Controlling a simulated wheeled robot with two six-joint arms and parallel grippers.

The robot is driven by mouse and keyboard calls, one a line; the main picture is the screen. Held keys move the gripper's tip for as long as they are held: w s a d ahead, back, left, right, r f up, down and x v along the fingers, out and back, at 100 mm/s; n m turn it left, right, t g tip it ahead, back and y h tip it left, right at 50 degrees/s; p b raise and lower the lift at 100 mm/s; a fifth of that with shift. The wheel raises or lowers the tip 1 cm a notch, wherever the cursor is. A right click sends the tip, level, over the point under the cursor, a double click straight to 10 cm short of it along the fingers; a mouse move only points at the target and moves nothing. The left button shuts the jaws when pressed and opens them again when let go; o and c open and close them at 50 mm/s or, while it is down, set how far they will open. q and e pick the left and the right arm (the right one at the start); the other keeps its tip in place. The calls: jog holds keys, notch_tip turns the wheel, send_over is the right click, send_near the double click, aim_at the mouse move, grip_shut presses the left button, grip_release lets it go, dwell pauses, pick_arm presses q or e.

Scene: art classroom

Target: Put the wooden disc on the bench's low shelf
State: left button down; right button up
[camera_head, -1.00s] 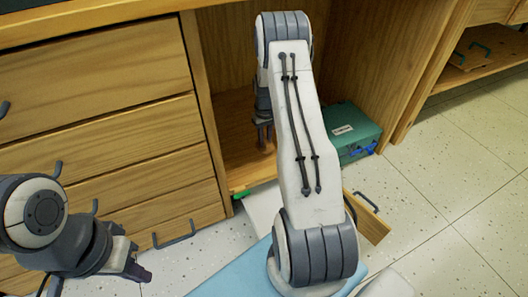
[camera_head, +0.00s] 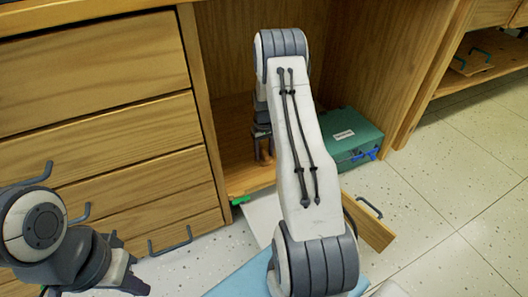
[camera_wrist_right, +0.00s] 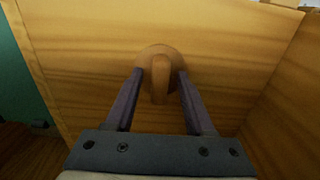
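The wooden disc (camera_wrist_right: 160,80) shows in the right wrist view as a small rounded brown shape with a narrow upright part, between the fingertips. My right gripper (camera_wrist_right: 160,74) is open around it, with visible gaps on both sides of the narrow part. In the head view my right gripper (camera_head: 264,145) reaches down inside the bench's open compartment, just over its low shelf (camera_head: 248,178). Its fingertips are small there, and the disc is hard to make out. My left gripper (camera_head: 132,282) hangs at the lower left, before the drawers; its finger gap is unclear.
A green case (camera_head: 352,138) with a blue latch stands to the right of the low shelf. Wooden drawers (camera_head: 95,60) with dark handles fill the left side. A wooden panel with a handle (camera_head: 370,222) lies lower right. Speckled floor is free at the right.

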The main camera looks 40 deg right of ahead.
aim_at(264, 151)
jog(key=shift+r, duration=0.1)
notch_tip(264, 151, up, 8)
jog(key=p, duration=0.5)
jog(key=shift+f, duration=0.2)
